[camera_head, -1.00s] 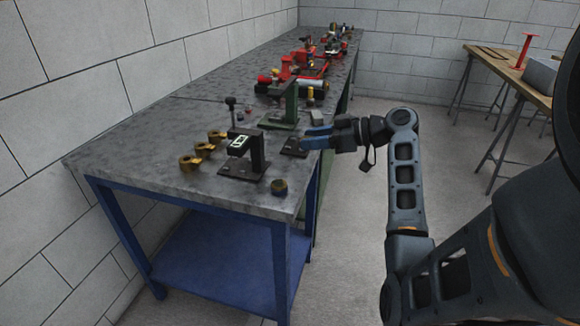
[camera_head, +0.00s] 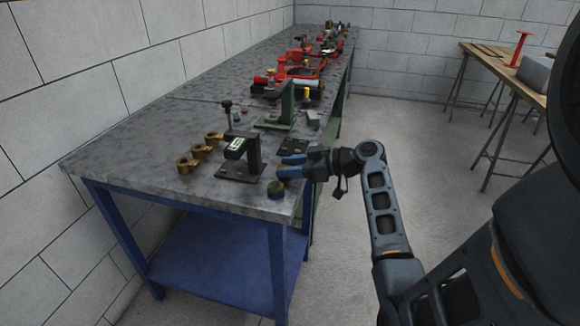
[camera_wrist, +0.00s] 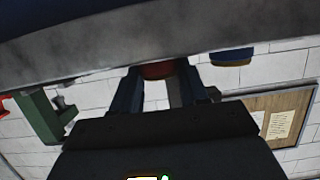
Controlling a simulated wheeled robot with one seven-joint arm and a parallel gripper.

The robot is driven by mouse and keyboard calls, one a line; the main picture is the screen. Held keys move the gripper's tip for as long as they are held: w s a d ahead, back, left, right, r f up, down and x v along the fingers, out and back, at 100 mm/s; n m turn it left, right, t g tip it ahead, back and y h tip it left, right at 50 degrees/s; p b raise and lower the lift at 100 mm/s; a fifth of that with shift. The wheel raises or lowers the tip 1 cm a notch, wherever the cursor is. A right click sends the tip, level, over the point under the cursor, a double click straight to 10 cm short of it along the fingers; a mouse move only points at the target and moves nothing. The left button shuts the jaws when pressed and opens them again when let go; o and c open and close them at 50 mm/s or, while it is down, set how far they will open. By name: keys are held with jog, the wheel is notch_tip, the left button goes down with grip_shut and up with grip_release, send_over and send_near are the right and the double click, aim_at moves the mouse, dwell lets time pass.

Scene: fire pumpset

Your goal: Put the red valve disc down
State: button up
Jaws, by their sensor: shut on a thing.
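The red valve disc shows in the wrist view as a small dark red round piece (camera_wrist: 158,70) between my fingertips. My gripper (camera_head: 284,165) is over the near right part of the grey workbench (camera_head: 130,170), by its right edge. The wrist view also shows my gripper (camera_wrist: 160,90), its two dark blue fingers shut on the disc. In the head view the disc is hidden by the fingers. The wrist view looks upside down, with the bench surface at the top close to the disc; I cannot tell if they touch.
A blue and brass round piece (camera_head: 276,189) sits just in front of my fingers. A black stand with a display (camera_head: 240,160) is to their left. Several brass fittings (camera_head: 198,152) lie farther left. A green bracket (camera_head: 285,105) and a dark plate (camera_head: 293,146) are behind.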

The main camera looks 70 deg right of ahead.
jog(key=shift+f, duration=0.1)
jog(key=o, duration=1.2)
jog(key=shift+r, duration=0.2)
jog(key=shift+s, duration=0.4)
jog(key=a+b+v, duration=0.1)
jog(key=v, duration=1)
jog(key=shift+d, duration=0.5)
jog(key=shift+s+r, duration=0.1)
